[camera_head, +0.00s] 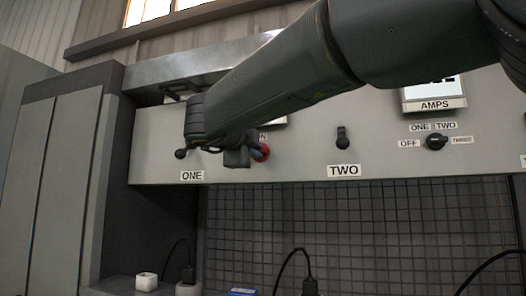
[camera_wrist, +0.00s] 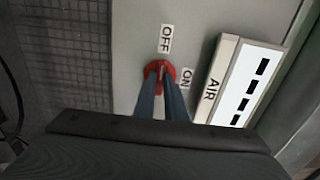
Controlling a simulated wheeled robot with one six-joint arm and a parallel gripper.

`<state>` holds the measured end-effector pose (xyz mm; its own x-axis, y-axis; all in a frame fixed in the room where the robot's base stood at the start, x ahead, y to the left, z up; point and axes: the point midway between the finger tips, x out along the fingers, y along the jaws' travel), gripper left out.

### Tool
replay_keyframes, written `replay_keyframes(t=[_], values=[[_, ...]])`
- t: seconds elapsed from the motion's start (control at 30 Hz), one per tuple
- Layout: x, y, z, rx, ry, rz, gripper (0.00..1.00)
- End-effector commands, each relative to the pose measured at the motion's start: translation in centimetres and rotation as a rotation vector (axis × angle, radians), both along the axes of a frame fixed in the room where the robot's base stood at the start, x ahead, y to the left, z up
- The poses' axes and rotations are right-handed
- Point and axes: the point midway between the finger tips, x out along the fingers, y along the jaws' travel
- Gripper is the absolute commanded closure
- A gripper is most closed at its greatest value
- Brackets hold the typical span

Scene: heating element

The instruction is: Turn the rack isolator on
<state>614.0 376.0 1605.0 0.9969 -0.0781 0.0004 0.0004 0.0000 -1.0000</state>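The rack isolator is a red round rotary switch (camera_wrist: 160,69) on the grey panel, between an OFF label (camera_wrist: 166,38) and an ON label (camera_wrist: 187,78) in the wrist view. Its handle appears to point towards OFF. In the head view only part of the red switch (camera_head: 264,152) shows, right of my gripper (camera_head: 250,157). In the wrist view the two fingers of my gripper (camera_wrist: 160,88) are close together, one on each side of the handle, and look shut on it. The fingers cover the lower part of the switch.
An AIR display (camera_wrist: 237,82) is right of the switch in the wrist view. The head view shows a black knob labelled TWO (camera_head: 342,138), a selector (camera_head: 436,142) below the AMPS meter, and a knob by ONE (camera_head: 181,154) close to my wrist. A mesh (camera_head: 300,230) lies below the panel.

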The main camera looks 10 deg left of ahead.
Motion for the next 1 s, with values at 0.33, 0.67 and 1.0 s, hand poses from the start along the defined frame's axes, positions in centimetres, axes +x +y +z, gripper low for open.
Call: replay_keyframes(t=[0.33, 0.67, 1.0], values=[[-0.06, 0.16, -0.05, 0.03, -0.002, 0.003, 1.0], [0.02, 0.09, -0.23, 0.226, -0.018, 0.003, 1.0], [0.05, 0.05, -0.36, 0.546, -0.042, 0.001, 1.0]])
